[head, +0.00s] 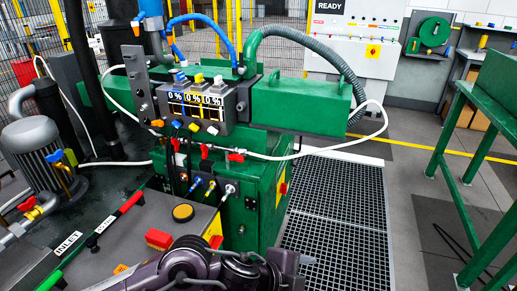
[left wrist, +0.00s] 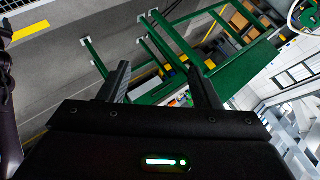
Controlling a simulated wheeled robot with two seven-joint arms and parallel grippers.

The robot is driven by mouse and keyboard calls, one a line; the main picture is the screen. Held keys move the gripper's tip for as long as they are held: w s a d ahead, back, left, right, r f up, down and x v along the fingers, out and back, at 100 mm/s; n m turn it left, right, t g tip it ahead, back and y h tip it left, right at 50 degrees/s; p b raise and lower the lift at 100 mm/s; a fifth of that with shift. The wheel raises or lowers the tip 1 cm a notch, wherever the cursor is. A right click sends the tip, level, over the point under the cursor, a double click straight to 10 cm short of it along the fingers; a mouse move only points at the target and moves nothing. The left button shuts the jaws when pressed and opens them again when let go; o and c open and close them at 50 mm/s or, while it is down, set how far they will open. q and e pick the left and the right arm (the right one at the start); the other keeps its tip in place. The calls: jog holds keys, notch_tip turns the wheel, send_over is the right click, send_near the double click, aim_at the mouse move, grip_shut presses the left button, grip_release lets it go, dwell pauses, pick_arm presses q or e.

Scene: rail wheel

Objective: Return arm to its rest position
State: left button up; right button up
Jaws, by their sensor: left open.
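My left gripper (left wrist: 162,84) shows in the left wrist view with its two dark fingers spread apart and nothing between them. Beyond the fingers are floor and a green frame, well away from them. In the head view, dark purple-grey links of my arm (head: 215,268) cross the bottom centre, in front of the green machine (head: 262,205). The left gripper's fingers cannot be made out there. My right gripper is in neither view.
The machine carries three displays (head: 195,98) reading 0 %, with hoses and levers. A motor (head: 32,140) stands at left. A floor grating (head: 335,205) lies right of the machine. A green table frame (head: 480,120) stands at far right, with open floor between. A READY panel (head: 350,35) is behind.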

pick_arm(q)
jog(key=w+a+r+n+t+y, duration=0.1)
jog(key=a+n+t+y, duration=0.1)
jog(key=a+n, duration=0.3)
jog(key=w+a+r+n+t+y, duration=0.1)
jog(key=w+a+r+n+t, duration=0.15)
jog(key=n, duration=0.45)
jog(key=s+a+f+n+g+y, duration=0.3)
jog(key=s+a+f+n, duration=0.25)
jog(key=a, duration=0.55)
jog(key=s+a+f+n+g+y, duration=0.35)
jog(key=s+a+f, duration=0.35)
jog(key=a, duration=0.3)
notch_tip(320, 180, down, 29)
jog(key=s, duration=0.2)
jog(key=s+a+f+g, duration=0.1)
jog(key=s+a+f, duration=0.1)
jog(key=s+f, duration=0.7)
jog(key=s+a+f, duration=0.1)
jog(key=s+f, duration=0.8)
jog(key=s, duration=0.1)
jog(key=shift+s+a+f+g, duration=0.15)
jog(key=shift+s+a+g, duration=0.2)
jog(key=shift+g, duration=0.05)
jog(key=shift+h, duration=0.25)
